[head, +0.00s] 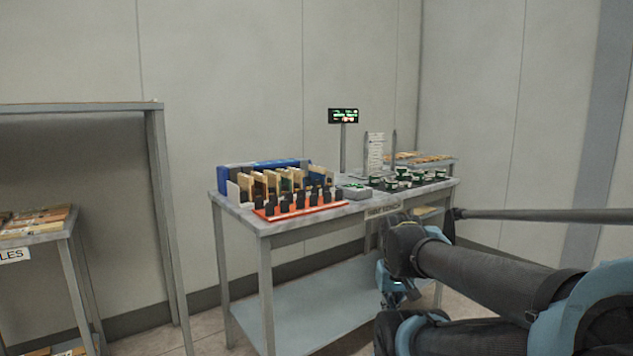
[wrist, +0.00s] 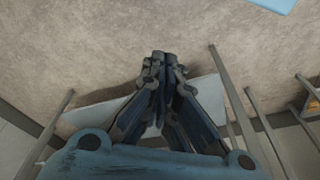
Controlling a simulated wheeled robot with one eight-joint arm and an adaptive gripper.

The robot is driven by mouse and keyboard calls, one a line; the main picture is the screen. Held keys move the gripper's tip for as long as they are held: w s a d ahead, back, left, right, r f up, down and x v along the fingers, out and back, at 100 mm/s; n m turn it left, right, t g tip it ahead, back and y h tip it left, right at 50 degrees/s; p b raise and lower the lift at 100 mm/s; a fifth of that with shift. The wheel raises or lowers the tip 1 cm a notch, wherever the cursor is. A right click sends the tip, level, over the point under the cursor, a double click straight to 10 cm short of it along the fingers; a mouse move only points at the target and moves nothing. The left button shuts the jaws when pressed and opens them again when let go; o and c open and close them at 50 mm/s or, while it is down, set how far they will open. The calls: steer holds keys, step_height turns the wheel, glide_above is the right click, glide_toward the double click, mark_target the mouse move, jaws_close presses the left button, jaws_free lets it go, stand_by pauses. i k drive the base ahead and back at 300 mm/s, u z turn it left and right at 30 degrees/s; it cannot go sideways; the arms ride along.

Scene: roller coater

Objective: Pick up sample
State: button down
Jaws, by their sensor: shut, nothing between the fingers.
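My gripper (wrist: 161,58) is shut and empty in the wrist view, its two fingertips together. In the head view my arm comes in from the lower right, and my gripper (head: 393,292) hangs in front of the right part of the table (head: 330,214). Wooden boards, possibly samples, lie on a side stand (head: 40,236) at the far left, which has a label ending in "LES". More upright panels (head: 262,188) stand in a row on the table. I cannot tell which one is the sample. No sample shows near the fingers.
A red-orange rack (head: 300,211) with dark upright pieces sits at the table's front edge. Several small dark-and-white containers (head: 405,179) stand to the right. A display on a post (head: 343,116) rises behind. A grey frame (head: 160,210) stands at left; floor shows between it and the table.

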mark_target(315, 172)
steer(key=z, duration=1.55)
steer(key=k, duration=0.85)
steer(key=u, duration=1.55)
steer(key=i, duration=1)
